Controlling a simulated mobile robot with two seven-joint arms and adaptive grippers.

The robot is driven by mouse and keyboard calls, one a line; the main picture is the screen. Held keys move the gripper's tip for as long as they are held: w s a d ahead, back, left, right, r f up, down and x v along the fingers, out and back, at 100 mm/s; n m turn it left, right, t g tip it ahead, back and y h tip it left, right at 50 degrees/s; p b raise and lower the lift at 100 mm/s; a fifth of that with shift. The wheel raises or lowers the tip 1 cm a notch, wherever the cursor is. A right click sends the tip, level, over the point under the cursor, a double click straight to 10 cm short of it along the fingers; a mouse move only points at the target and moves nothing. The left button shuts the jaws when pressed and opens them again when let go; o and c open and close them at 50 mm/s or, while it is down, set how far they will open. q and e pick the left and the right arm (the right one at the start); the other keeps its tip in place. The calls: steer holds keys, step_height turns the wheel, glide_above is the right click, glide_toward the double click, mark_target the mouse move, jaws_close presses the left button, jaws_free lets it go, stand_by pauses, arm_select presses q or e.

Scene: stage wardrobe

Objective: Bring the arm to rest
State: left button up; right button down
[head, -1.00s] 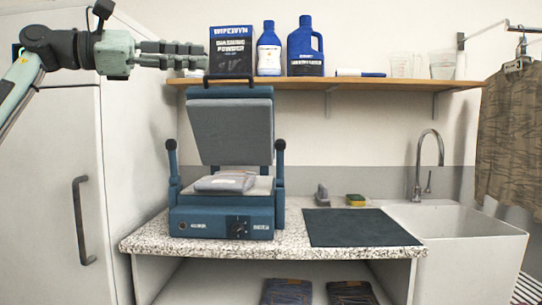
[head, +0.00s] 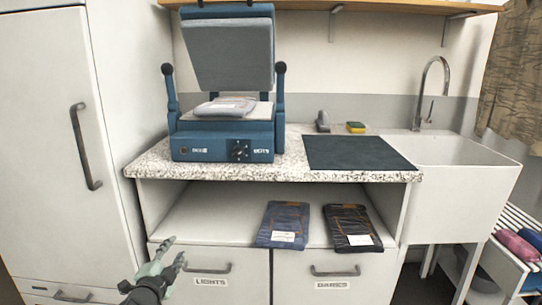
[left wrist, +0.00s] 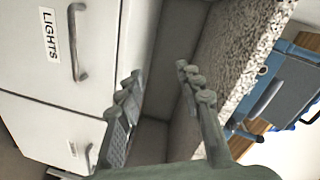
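My left gripper (head: 172,262) is low at the bottom left of the head view, in front of the counter's lower cabinet. It also shows in the left wrist view (left wrist: 158,82), where its two fingers stand apart with nothing between them. It looks open and empty, and touches nothing that I can see. My left arm is mostly below the head view's edge. My right gripper is in neither view.
A blue press (head: 222,148) stands open on the speckled counter (head: 350,176), a folded garment (head: 226,106) on it. Two folded garments (head: 284,225) (head: 350,228) lie on the shelf below. Drawers labelled LIGHTS (head: 210,282) and DARKS (head: 332,285) are shut. A sink (head: 455,150) is at right.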

arm_select(q)
steer(key=s+a+f+n+g+y, duration=0.1)
steer(key=s+f+n+g, duration=0.1)
steer(key=s+f, duration=0.55)
steer(key=s+a+f+n+g+y, duration=0.1)
steer(key=s+f+n+g, duration=0.3)
steer(key=f, duration=0.6)
steer(key=s+f+n+g, duration=0.1)
steer(key=s+f+g, duration=0.1)
steer(key=s+f, duration=0.4)
steer(key=s+f+n+g, duration=0.2)
steer(key=s+f, duration=0.4)
steer(key=s, duration=1)
steer(key=s+d+f+n+g, duration=0.1)
steer(key=s+f+n+g, duration=0.1)
steer(key=s+f+g, duration=0.2)
steer(key=s+f, duration=0.3)
steer(key=s, duration=0.4)
steer(key=shift+s+h, duration=0.3)
steer(key=shift+s, duration=0.1)
